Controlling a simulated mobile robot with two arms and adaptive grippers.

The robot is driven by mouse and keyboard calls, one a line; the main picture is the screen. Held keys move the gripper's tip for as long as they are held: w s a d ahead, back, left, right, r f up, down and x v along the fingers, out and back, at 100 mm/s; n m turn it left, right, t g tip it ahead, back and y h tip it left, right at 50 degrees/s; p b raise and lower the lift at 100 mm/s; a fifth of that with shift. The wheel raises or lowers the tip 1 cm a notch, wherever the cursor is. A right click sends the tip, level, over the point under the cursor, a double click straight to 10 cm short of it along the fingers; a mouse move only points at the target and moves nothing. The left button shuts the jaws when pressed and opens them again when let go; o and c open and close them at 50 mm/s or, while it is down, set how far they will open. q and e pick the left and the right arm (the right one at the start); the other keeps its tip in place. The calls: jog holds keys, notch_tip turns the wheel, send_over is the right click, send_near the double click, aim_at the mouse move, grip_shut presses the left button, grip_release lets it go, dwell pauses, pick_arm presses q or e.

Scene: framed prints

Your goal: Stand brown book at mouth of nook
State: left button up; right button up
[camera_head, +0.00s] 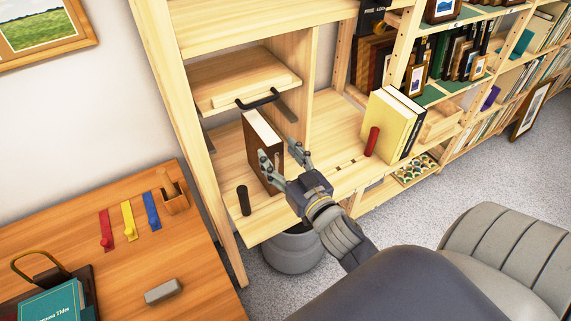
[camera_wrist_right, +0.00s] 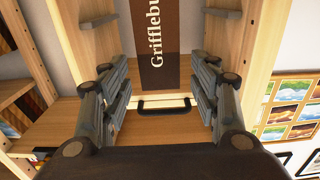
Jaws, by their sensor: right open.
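The brown book (camera_head: 264,158) stands upright on the pale wooden board at the front of the nook (camera_head: 228,143), under a drawer with a black handle. Its cream page edges face up. In the right wrist view the brown book (camera_wrist_right: 158,45) shows its spine, lettered "Grifflebu…", centred beyond the fingers. My right gripper (camera_head: 282,156) is open just in front of the book. In the wrist view its fingers (camera_wrist_right: 158,95) are spread either side of the spine line, with no visible grip. The book's lower part is partly hidden by a finger. My left gripper is not in view.
A black peg (camera_head: 244,200) stands left of the book, a red peg (camera_head: 372,141) to the right by yellow books (camera_head: 391,118). A drawer handle (camera_head: 257,99) juts out above. A desk (camera_head: 190,255) with coloured hooks lies at lower left.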

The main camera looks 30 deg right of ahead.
jog(key=shift+s, duration=1.2)
